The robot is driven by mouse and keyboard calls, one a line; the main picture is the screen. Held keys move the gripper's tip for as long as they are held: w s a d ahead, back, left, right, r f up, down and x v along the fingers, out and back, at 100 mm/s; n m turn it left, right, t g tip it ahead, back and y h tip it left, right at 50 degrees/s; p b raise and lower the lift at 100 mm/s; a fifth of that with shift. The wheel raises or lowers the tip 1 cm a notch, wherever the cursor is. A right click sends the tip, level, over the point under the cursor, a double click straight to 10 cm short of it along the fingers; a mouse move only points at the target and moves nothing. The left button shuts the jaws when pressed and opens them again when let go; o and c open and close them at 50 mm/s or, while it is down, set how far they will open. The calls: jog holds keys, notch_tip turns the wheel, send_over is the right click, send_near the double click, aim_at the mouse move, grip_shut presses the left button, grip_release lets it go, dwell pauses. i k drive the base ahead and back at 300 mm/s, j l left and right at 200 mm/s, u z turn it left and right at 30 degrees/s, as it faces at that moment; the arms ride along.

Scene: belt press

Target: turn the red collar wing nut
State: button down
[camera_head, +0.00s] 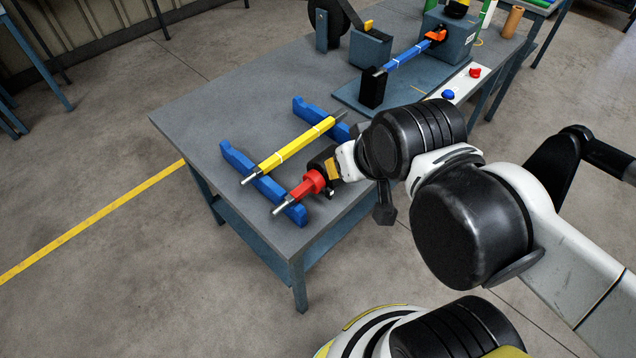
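A rod (294,197) with a red body and a pale metal tip rests in the front blue cradle (262,183) near the table's front right edge. A wider red collar (313,181) sits around it. My gripper (327,176) is at the collar's right side, close to it; I cannot tell whether they touch. A small dark piece shows just below and right of the collar; I cannot tell whether it is the wing nut or a fingertip. My wrist and arm hide the rod's far part and most of the gripper's fingers.
A yellow rod (290,150) lies across both blue cradles beside the red one. A fixture with a blue rod (407,58) stands farther back. A white strip (463,83) carries a red knob (475,72) and a blue knob (448,95). The table's left side (215,115) is clear.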

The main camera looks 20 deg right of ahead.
aim_at(329, 193)
jog(key=k+j+z, duration=0.2)
jog(key=k, duration=0.35)
jog(key=k+j+z, duration=0.15)
jog(key=k, duration=0.4)
jog(key=j, duration=0.05)
